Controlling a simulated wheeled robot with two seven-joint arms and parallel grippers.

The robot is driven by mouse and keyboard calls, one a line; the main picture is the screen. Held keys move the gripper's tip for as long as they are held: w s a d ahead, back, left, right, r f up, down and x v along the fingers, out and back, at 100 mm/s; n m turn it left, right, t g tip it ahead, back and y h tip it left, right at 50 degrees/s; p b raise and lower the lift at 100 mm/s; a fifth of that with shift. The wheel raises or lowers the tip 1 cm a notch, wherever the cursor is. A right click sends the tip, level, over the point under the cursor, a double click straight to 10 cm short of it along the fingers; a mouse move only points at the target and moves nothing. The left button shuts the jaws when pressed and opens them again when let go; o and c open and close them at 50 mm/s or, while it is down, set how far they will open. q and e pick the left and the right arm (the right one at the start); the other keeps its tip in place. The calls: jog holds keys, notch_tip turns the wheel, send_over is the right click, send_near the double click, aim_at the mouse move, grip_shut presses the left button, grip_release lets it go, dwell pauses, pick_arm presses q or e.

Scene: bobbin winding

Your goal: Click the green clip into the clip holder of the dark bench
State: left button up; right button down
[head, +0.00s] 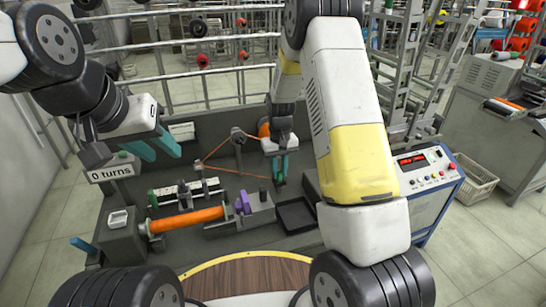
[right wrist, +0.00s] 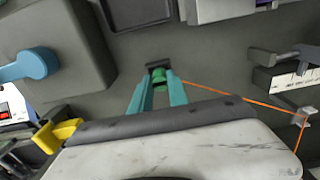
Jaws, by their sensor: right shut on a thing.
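The green clip (right wrist: 159,80) sits between the teal fingertips of my right gripper (right wrist: 158,88) in the right wrist view. The gripper is shut on it, low over the dark bench (right wrist: 215,62). A small dark fitting (right wrist: 157,65), apparently the clip holder, lies directly at the clip's far end; I cannot tell whether the clip is seated in it. An orange thread (right wrist: 235,93) runs from the clip to the right. In the head view my right gripper (head: 279,172) points down at the bench, and the clip is barely distinguishable. My left gripper (head: 154,147) is open and empty above the bench's left side.
An orange roll (head: 188,219) lies across the bench's front left, with a purple part (head: 243,203) right of it. A black tray (head: 296,215) lies right of that. A sign (head: 110,174) reads "0 turns". A control box (head: 420,180) stands at the right.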

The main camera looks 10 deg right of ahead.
jog(key=c, duration=1.2)
grip_release()
jog(key=shift+r, duration=3.85)
